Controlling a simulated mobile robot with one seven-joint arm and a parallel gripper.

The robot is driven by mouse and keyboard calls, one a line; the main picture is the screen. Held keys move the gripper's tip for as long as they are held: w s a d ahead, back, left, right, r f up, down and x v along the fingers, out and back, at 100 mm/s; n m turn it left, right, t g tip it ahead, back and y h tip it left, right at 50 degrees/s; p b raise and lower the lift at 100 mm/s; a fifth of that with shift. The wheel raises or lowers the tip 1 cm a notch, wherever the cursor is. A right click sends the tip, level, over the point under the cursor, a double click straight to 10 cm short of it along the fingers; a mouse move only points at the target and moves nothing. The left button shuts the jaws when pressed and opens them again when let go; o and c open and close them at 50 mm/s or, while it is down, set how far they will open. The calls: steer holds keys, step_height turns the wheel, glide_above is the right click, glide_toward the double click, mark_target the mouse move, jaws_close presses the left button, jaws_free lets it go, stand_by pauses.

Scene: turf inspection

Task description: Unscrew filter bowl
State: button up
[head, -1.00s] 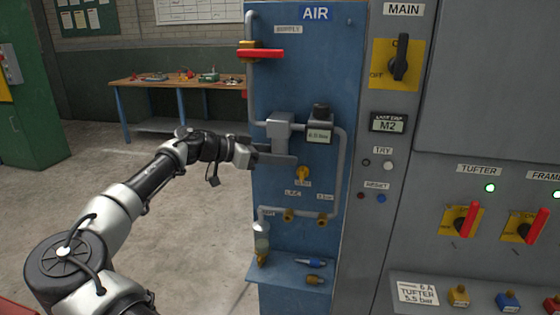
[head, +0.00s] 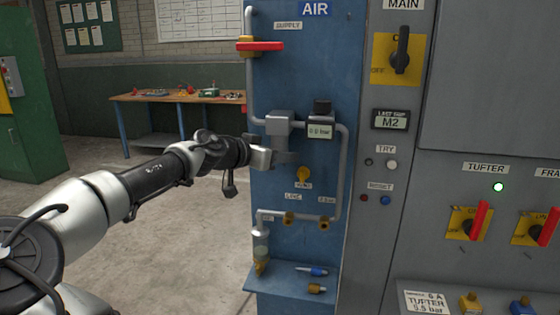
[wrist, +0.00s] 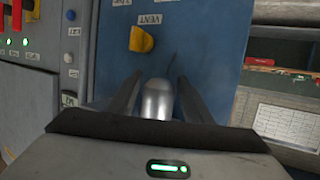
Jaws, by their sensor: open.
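The grey filter block (head: 280,123) sits on the pipework of the blue AIR panel. My gripper (head: 284,158) is just below it, its fingers pointing at the panel and hiding what hangs under the block. In the wrist view, which is upside down, a silvery round-ended cylinder (wrist: 158,100), apparently the filter bowl, stands between the two fingers of my open gripper (wrist: 160,80). I cannot tell whether either finger touches it. The yellow vent knob (head: 302,174) is just right of and below the fingers; it also shows in the wrist view (wrist: 141,39).
The red supply lever (head: 261,46) lies horizontal. The grey switch cabinet (head: 385,255) stands to the right. Open floor lies left.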

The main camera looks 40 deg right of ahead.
mark_target(278, 143)
steer(key=shift+w+f+n+t+b, duration=0.1)
steer(key=shift+f+n+t+b, duration=0.1)
steer(key=shift+n+t+b, duration=0.3)
steer(key=shift+n+t+y+b, duration=0.4)
steer(key=shift+n+t+y, duration=0.35)
steer(key=shift+t, duration=0.25)
steer(key=shift+r+n+t+y, duration=0.15)
steer(key=shift+n+t+y, duration=0.7)
steer(key=shift+n+t, duration=0.6)
steer(key=shift+r, duration=0.1)
steer(key=shift+r+p, duration=1.45)
steer(key=shift+p, duration=0.35)
